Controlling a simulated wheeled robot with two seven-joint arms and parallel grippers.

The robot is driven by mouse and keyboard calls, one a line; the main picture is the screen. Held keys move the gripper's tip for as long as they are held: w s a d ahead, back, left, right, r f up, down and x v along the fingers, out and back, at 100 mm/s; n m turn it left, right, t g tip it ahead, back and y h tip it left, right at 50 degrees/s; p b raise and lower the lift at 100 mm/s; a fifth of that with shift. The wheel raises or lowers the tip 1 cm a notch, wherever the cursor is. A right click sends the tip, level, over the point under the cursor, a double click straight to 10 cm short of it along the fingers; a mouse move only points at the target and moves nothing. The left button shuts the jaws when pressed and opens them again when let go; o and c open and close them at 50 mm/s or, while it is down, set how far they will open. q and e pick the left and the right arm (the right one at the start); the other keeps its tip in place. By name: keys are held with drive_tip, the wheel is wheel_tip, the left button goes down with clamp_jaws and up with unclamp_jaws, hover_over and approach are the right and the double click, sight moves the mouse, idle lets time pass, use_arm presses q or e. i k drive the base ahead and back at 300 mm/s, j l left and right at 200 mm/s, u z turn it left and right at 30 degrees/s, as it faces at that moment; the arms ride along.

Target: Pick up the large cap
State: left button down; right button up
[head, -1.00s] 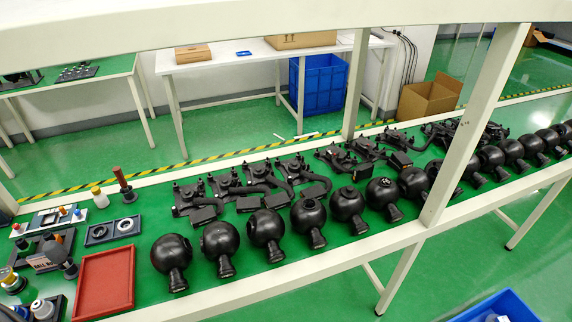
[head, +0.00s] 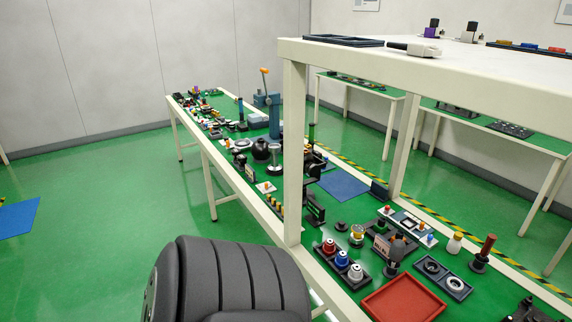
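I cannot tell for sure which part is the large cap. A dark tray (head: 322,259) on the green-topped bench holds a red-and-silver part (head: 329,246), a blue-and-silver part (head: 341,259) and a white-and-silver part (head: 355,273), all upright. To their right, a dark two-pocket tray (head: 444,274) holds a ring-shaped part (head: 431,266) and another ring-shaped part (head: 456,284). Neither of my grippers shows in the head view.
An empty red tray (head: 404,302) lies at the front. A white post (head: 293,150) of the bench frame hides part of the bench. A blue mat (head: 343,184) lies clear. A lever press (head: 272,115) and many small parts stand farther back.

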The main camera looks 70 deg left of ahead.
sight(341, 226)
drive_tip(key=u, duration=1.4)
drive_tip(key=z, duration=1.9)
drive_tip(key=u, duration=2.35)
drive_tip(key=z, duration=0.3)
drive_tip(key=j+z, duration=0.45)
drive_tip(key=j, duration=0.35)
drive_tip(key=j+z, duration=0.45)
drive_tip(key=j, duration=0.35)
